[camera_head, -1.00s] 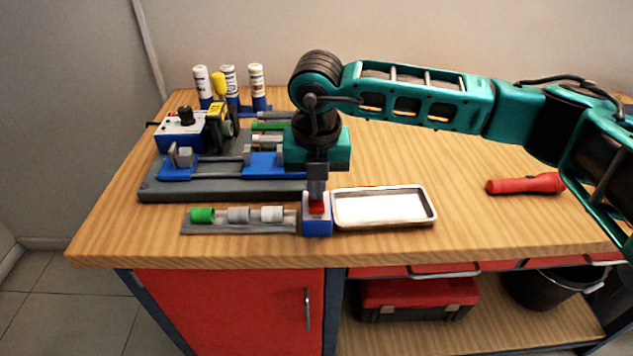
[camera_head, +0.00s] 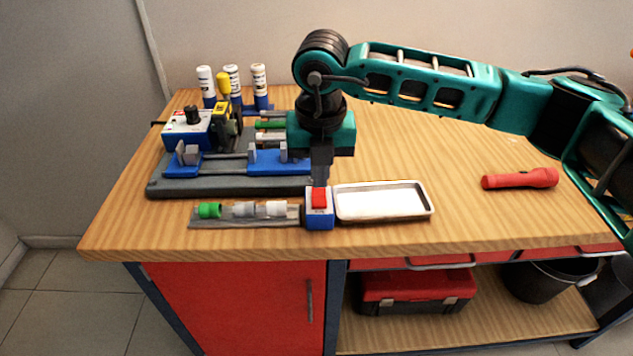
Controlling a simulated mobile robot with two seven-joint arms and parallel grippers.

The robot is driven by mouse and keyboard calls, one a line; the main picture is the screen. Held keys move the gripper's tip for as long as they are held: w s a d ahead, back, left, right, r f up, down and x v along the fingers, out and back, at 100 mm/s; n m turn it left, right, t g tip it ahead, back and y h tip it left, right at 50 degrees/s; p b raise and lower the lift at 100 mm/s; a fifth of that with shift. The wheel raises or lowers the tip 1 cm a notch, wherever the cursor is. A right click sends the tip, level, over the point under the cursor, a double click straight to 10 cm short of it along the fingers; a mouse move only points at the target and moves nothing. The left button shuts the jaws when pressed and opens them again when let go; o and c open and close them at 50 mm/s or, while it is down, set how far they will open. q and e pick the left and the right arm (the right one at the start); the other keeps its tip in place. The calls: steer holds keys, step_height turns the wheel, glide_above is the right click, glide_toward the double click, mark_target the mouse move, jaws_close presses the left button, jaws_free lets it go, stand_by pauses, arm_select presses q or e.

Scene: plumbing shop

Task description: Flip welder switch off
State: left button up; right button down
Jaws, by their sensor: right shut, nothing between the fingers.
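The switch box (camera_head: 320,219) is a small blue box with a white top, near the front edge of the bench. A red rocker switch (camera_head: 319,197) sits on its top. My right gripper (camera_head: 320,183) points down just behind the box, its fingers shut and empty. The fingertips are close to the back edge of the box; I cannot tell whether they touch it. The welder (camera_head: 187,130), a blue and white box with a black knob, stands at the back left of the dark fixture base. My left gripper is not in view.
A white tray (camera_head: 428,213) lies right of the switch box. A rack (camera_head: 290,220) with green, grey and white fittings lies left. The grey fixture base (camera_head: 230,187) carries blue clamps. A red flashlight (camera_head: 520,179) lies at right. The right half of the bench is mostly clear.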

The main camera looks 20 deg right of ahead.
step_height(320, 180, up, 4)
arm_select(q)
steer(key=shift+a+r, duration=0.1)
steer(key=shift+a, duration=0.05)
arm_select(e)
step_height(320, 180, up, 7)
glide_above(317, 194)
steer(key=s, duration=0.3)
steer(key=shift+s+a+f, duration=0.1)
steer(key=shift+a+f, duration=0.05)
steer(key=shift+a, duration=0.1)
steer(key=shift+a, duration=0.1)
steer(key=w+f, duration=0.1)
steer(key=f, duration=0.3)
steer(key=w+f, duration=0.1)
steer(key=f, duration=0.3)
steer(key=w+f+p, duration=0.1)
steer(key=f, duration=0.4)
steer(key=shift+d, duration=0.4)
steer(key=shift+w+f, duration=0.1)
steer(key=shift+f, duration=0.3)
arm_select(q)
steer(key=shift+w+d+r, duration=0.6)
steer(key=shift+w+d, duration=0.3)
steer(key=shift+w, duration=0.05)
